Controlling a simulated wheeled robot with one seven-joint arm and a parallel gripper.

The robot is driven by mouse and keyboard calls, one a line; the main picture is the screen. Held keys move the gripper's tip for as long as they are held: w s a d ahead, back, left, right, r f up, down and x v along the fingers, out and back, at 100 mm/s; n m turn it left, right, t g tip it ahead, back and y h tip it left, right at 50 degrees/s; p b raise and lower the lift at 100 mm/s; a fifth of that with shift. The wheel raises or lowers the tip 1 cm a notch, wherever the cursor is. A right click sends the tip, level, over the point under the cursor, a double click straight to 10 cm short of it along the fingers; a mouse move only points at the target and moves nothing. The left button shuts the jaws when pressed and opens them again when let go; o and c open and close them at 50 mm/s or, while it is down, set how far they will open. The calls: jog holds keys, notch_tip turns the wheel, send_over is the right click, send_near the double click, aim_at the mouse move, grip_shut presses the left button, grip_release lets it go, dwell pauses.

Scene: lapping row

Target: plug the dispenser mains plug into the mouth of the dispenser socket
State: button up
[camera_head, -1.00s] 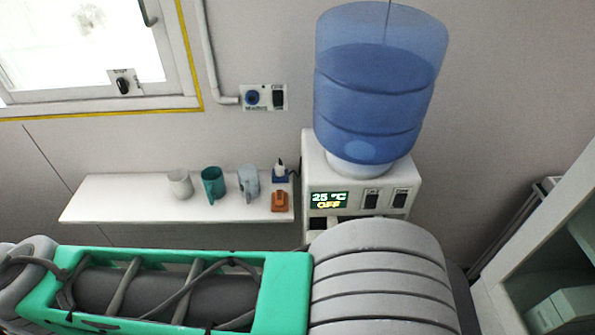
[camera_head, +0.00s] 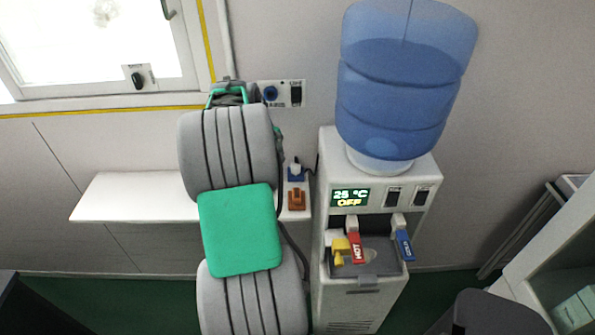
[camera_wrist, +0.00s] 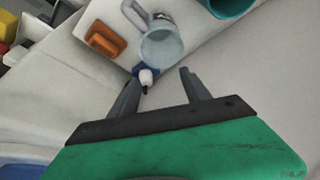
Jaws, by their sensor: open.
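The dispenser mains plug (camera_head: 296,166), white with a dark cord, stands on a blue base at the right end of the wall shelf (camera_head: 130,197). In the wrist view the plug (camera_wrist: 147,76) shows between my open gripper's (camera_wrist: 160,72) fingers, nearer the left one. The gripper is empty; whether it touches the plug or is only above it I cannot tell. The dispenser socket (camera_head: 270,93) is a blue round mouth on a white wall plate beside a dark switch. My arm stands just left of it in the head view and hides the gripper there.
An orange-brown block (camera_head: 297,199) sits near the plug. In the wrist view a pale mug (camera_wrist: 162,46) and a teal mug (camera_wrist: 230,5) stand close by. The water dispenser (camera_head: 335,150), displaying OFF, stands right of the shelf. A window (camera_head: 100,50) is upper left.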

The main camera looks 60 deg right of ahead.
aim_at(295, 163)
jog(key=s+d+f, duration=0.1)
jog(key=d+f, duration=0.1)
jog(key=f, duration=0.1)
jog(key=s+d+f+m+p, duration=0.1)
jog(key=s+d+f, duration=0.1)
jog(key=d+f, duration=0.1)
jog(key=s+d+f+m+p, duration=0.1)
jog(key=d+f, duration=0.2)
jog(key=shift+s+g, duration=0.4)
jog(key=shift+c, duration=0.4)
grip_shut()
